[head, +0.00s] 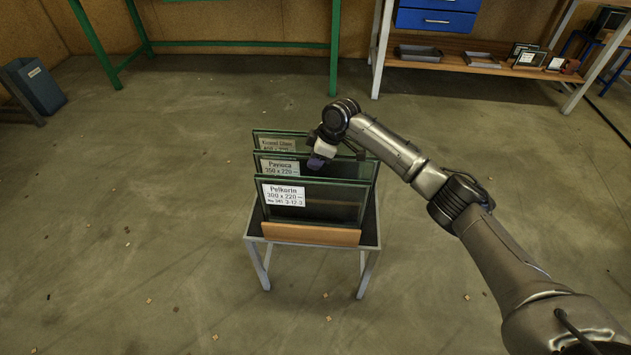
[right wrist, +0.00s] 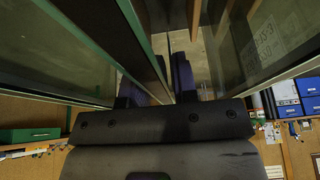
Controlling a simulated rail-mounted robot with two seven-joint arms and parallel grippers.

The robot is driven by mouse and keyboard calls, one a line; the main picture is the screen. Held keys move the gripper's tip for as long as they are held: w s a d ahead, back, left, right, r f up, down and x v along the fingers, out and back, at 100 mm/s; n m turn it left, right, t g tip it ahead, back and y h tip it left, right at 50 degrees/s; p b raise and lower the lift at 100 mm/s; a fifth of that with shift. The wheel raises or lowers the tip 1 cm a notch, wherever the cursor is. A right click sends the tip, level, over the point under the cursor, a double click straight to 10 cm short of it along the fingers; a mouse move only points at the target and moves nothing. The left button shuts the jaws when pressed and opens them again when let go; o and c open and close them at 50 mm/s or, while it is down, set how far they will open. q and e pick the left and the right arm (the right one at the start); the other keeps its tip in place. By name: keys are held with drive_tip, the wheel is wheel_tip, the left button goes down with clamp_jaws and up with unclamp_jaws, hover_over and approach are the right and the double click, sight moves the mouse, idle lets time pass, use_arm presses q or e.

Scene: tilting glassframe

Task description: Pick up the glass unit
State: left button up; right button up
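Three upright glass units with green edges stand one behind another on a small stand (head: 310,235). The front unit (head: 335,203) is labelled "Pelkarin", the middle unit (head: 340,167) appears to read "Pavinca", and the rear unit (head: 262,135) has a partly hidden label. My right gripper (head: 318,160) is at the top edge of the middle unit, pointing down. In the right wrist view, its two dark blue fingers (right wrist: 160,85) are apart, with a green-edged pane (right wrist: 140,45) running down between them. Whether they press on it is unclear. My left gripper is out of view.
A wooden strip (head: 310,234) runs along the stand's front. A green-framed bench (head: 240,43) and a workbench with blue drawers (head: 436,18) stand at the back. A dark blue bin (head: 35,85) is at left. The floor around the stand is clear except for small scraps.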

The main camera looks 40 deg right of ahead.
clamp_jaws()
idle(0.6)
idle(0.3)
drive_tip(key=shift+r, duration=0.15)
